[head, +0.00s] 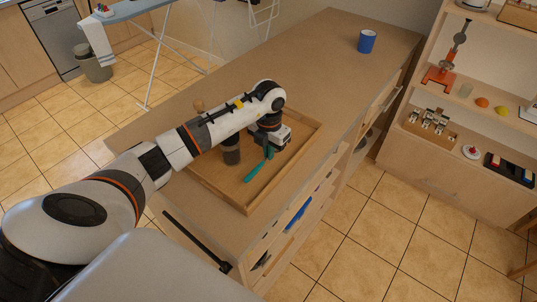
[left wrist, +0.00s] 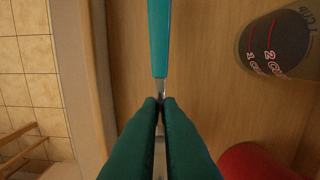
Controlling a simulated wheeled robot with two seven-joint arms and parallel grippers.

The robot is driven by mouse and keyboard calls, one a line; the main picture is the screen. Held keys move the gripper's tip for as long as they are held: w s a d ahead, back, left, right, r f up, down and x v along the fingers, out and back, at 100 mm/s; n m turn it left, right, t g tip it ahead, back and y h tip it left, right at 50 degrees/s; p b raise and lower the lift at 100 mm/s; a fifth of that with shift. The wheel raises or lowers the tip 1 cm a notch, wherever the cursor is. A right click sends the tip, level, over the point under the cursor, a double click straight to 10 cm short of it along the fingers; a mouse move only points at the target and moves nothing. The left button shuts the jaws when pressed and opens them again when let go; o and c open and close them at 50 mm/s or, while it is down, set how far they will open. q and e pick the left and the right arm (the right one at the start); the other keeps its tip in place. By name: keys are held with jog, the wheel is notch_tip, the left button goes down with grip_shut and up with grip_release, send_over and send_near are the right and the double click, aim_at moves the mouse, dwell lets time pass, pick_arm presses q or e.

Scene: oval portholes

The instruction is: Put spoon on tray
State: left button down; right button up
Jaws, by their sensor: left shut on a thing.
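The spoon has a teal handle (head: 254,173) that points toward the lower left over the wooden tray (head: 222,195). In the left wrist view the teal handle (left wrist: 159,38) runs up from my fingertips, with a short metal part by them; its bowl is hidden. My left gripper (head: 268,152) is over the right part of the tray, its dark green fingers (left wrist: 160,102) shut on the spoon. Whether the spoon touches the tray floor I cannot tell. My right gripper is not in view.
A dark cup (head: 231,153) stands in the tray; a dark cup with red markings (left wrist: 275,48) shows in the left wrist view. A red thing (left wrist: 250,163) is at its lower right. A blue can (head: 367,41) stands on the counter's far end (head: 330,50), with clear surface between.

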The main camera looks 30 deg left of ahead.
pick_arm(q)
notch_tip(320, 180, down, 3)
jog(key=shift+r, duration=0.1)
jog(key=c, duration=1.6)
grip_release()
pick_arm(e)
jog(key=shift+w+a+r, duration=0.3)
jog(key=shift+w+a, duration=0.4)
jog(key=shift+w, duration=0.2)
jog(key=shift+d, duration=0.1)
